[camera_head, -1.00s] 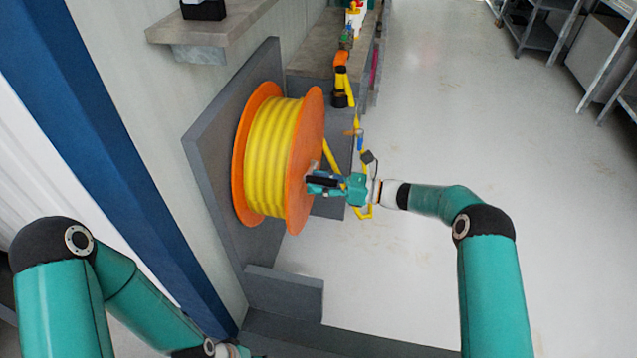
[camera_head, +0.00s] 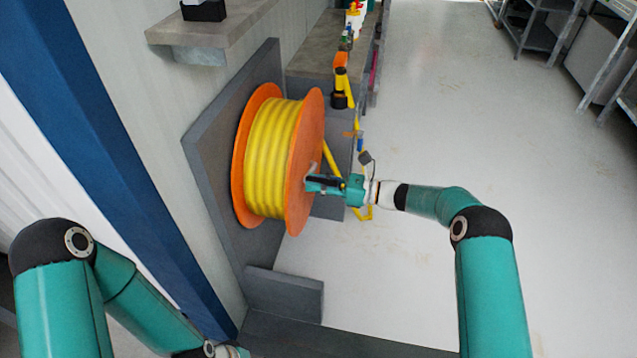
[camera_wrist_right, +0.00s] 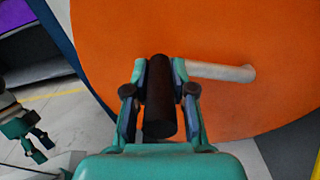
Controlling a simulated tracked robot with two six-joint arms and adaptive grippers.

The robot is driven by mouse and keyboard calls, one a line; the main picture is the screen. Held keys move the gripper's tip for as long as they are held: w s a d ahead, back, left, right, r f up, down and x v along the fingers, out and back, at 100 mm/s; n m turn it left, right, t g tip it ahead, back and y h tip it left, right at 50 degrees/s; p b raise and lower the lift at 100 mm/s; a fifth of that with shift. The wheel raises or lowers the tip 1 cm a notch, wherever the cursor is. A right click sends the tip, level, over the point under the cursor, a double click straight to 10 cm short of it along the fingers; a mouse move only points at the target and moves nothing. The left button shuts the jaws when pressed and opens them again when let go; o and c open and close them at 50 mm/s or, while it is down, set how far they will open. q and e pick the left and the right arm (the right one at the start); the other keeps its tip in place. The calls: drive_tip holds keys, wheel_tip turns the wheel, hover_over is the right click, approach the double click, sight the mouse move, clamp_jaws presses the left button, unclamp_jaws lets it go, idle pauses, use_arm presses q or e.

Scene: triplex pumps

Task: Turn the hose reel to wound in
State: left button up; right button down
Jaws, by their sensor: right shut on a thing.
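The hose reel (camera_head: 305,165) has orange side discs and yellow hose (camera_head: 268,160) wound around its drum. Its near orange disc (camera_wrist_right: 210,45) fills much of the right wrist view. A pale rod (camera_wrist_right: 222,71) comes out of the disc and meets a dark cylindrical handle (camera_wrist_right: 159,100). My right gripper (camera_wrist_right: 158,105) is shut on this handle, with one finger on each side. In the head view, my right gripper (camera_head: 315,183) is at the disc's right side. My left gripper (camera_wrist_right: 38,145) shows small at the left of the right wrist view, open and empty.
The reel is mounted on a grey back panel (camera_head: 205,150) by the wall. A shelf (camera_head: 215,30) juts out above it. A bench (camera_head: 310,55) with yellow and orange items stands behind. A grey block (camera_head: 285,295) lies below.

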sight(303, 154)
drive_tip(key=shift+w+d+r+m+p, duration=0.15)
drive_tip(key=shift+w+r+m+p, duration=0.15)
drive_tip(key=shift+r+m, duration=0.5)
drive_tip(key=shift+w+d+r+m, duration=0.15)
drive_tip(key=shift+w+r+m, duration=0.55)
drive_tip(key=shift+m, duration=0.4)
drive_tip(key=shift+w+d+r+m, duration=0.2)
drive_tip(key=shift+w+r+m, duration=0.3)
drive_tip(key=shift+r+m, duration=0.3)
drive_tip(key=shift+w+d+r+b, duration=0.2)
drive_tip(key=shift+w+r+b, duration=0.15)
drive_tip(key=shift+w, duration=0.15)
drive_tip(key=c, duration=1)
unclamp_jaws()
drive_tip(key=shift+o, duration=0.2)
drive_tip(key=v, duration=1.2)
